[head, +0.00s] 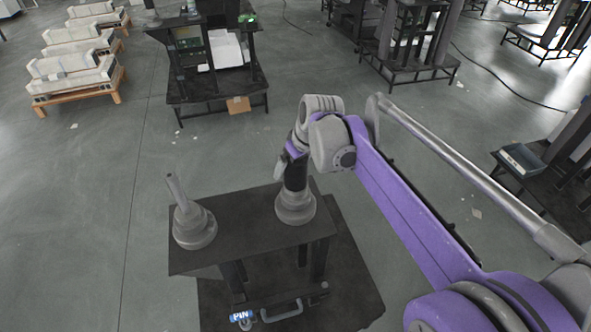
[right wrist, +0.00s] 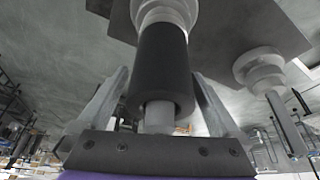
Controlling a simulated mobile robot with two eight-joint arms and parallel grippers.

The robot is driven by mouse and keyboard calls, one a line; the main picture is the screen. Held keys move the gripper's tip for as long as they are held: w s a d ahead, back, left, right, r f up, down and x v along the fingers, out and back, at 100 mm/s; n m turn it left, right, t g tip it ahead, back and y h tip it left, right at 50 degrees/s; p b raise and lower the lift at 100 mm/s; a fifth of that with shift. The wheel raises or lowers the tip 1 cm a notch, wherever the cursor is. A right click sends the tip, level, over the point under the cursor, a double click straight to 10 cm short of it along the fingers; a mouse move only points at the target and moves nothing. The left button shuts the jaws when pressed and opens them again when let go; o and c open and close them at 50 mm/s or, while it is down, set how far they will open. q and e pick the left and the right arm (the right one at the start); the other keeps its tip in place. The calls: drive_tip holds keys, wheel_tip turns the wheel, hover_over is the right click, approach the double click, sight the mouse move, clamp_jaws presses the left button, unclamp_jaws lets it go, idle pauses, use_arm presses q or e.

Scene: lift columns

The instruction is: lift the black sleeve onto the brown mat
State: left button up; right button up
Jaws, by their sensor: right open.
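The black sleeve (head: 295,178) is around the upright post of the right grey stepped column (head: 295,208) on the dark table. In the right wrist view the sleeve (right wrist: 163,70) shows large, with the pale post end (right wrist: 159,115) sticking out of it. My right gripper (head: 288,162) is at the sleeve in the head view. In the right wrist view its fingers (right wrist: 160,88) stand apart on either side of the sleeve, with gaps visible. I cannot make out a brown mat for certain. My left gripper is not in view.
A second grey column (head: 192,226) with a bare, tilted-looking post stands left on the table (head: 250,236). The table top between them is clear. A cart (head: 215,92) with a brown piece (head: 238,104) at its edge stands behind. Open floor lies left.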

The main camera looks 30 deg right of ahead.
drive_tip(key=shift+f, duration=0.25)
drive_tip(key=shift+r, duration=0.1)
drive_tip(key=c, duration=1.5)
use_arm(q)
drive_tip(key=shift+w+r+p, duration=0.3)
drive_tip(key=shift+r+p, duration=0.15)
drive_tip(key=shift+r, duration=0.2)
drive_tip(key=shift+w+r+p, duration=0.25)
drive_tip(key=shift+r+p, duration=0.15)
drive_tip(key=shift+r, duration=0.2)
use_arm(e)
drive_tip(key=shift+r, duration=9.15)
